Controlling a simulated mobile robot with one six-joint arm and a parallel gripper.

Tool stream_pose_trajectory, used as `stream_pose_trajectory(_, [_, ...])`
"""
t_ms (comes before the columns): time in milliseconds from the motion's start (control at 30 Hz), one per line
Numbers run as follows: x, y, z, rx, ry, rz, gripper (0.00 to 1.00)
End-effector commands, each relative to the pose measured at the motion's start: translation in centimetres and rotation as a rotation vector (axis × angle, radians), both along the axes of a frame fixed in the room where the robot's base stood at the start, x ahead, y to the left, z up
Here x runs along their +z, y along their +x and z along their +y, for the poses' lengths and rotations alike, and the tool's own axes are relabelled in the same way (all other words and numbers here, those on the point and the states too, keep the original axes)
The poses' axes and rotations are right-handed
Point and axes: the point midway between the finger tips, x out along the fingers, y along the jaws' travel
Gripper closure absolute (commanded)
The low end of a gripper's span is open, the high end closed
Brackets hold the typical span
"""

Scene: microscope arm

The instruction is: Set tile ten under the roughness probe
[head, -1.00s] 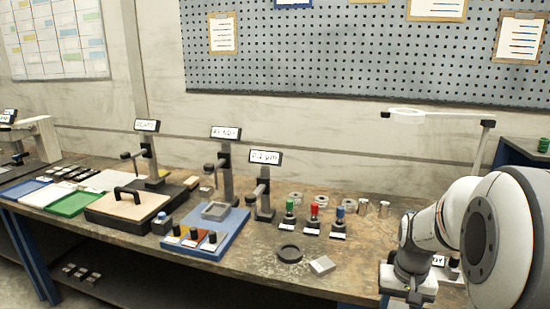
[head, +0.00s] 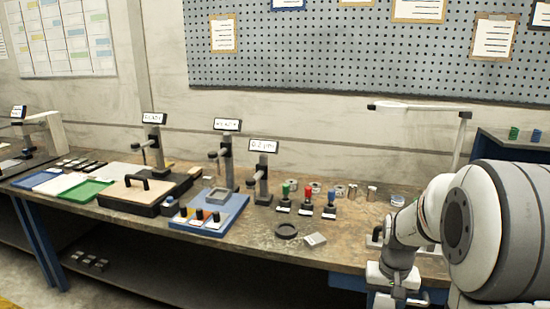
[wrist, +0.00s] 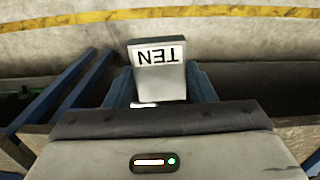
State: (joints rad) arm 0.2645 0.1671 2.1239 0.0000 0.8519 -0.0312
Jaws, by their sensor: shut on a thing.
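My gripper (head: 398,292) hangs in front of the bench's front edge at the right of the head view. It is shut on a pale grey tile (wrist: 161,82). The tile's white label reads TEN, upside down in the wrist view. A stand whose display reads 0.2 µm (head: 263,146) is on the bench, well left of my gripper; it looks like the roughness probe. Its dark arm (head: 259,176) reaches out over the bench. The fine detail under that arm is too small to tell.
Beside it are a blue tray (head: 218,222) with a grey frame, several coloured-handled stamps (head: 307,203), a dark ring (head: 286,230) and a small grey block (head: 315,240). The bench front right of the block is fairly clear.

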Motion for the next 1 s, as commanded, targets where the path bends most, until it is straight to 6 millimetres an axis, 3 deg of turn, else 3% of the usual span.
stream_pose_trajectory(267, [-2.8,4.2,2.8,0.075,0.001,0.001,0.93])
stream_pose_trajectory(600, [-8.8,10.0,9.1,0.203,0.001,0.0,0.93])
stream_pose_trajectory(800, [-10.8,10.9,10.8,0.232,0.001,-0.001,0.93])
stream_pose_trajectory(1000, [-14.8,8.0,11.0,0.235,0.001,0.003,0.93])
